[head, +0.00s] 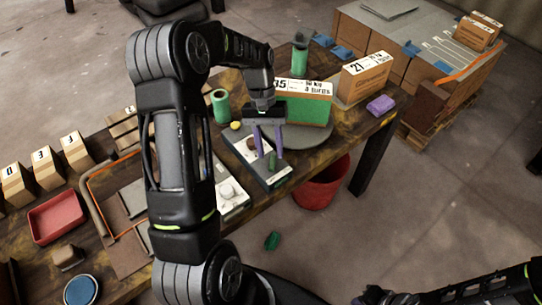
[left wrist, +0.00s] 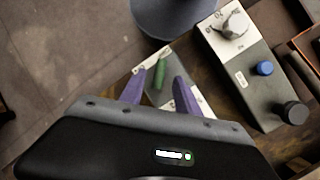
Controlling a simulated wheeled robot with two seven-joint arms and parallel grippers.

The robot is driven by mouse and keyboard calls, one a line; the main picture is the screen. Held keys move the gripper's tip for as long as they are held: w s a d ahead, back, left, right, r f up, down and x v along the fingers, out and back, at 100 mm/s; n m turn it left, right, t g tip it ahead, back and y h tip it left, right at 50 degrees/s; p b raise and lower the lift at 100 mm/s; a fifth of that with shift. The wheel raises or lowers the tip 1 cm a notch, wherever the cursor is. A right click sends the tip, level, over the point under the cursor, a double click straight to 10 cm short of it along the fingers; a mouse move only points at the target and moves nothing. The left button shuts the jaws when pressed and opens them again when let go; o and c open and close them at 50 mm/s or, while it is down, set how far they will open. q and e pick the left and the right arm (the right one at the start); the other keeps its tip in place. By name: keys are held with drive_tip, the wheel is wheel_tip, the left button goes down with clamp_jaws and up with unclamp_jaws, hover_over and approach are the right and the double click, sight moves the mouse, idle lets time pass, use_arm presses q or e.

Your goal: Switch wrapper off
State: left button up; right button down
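A grey control box (head: 244,146) stands on the table in front of the round grey turntable of the wrapper (head: 328,147). My left gripper (head: 268,149) points down over this end. In the left wrist view its purple fingers (left wrist: 160,84) are spread, with the green lever seen between them and a gap on each side. I cannot tell how far above the lever the fingertips are. My right arm shows at the lower right, but no right fingers are visible.
A second control box with a white knob, blue button (left wrist: 265,68) and black knob stands beside it. A green-fronted carton (head: 303,107) stands on the turntable, a green roll (head: 220,106) behind the box. A red bin (head: 322,187) stands on the floor.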

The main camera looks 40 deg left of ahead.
use_arm(q)
drive_tip(key=v, duration=0.4)
drive_tip(key=shift+w+r, duration=0.1)
drive_tip(key=shift+r, duration=0.15)
drive_tip(key=shift+f, duration=0.1)
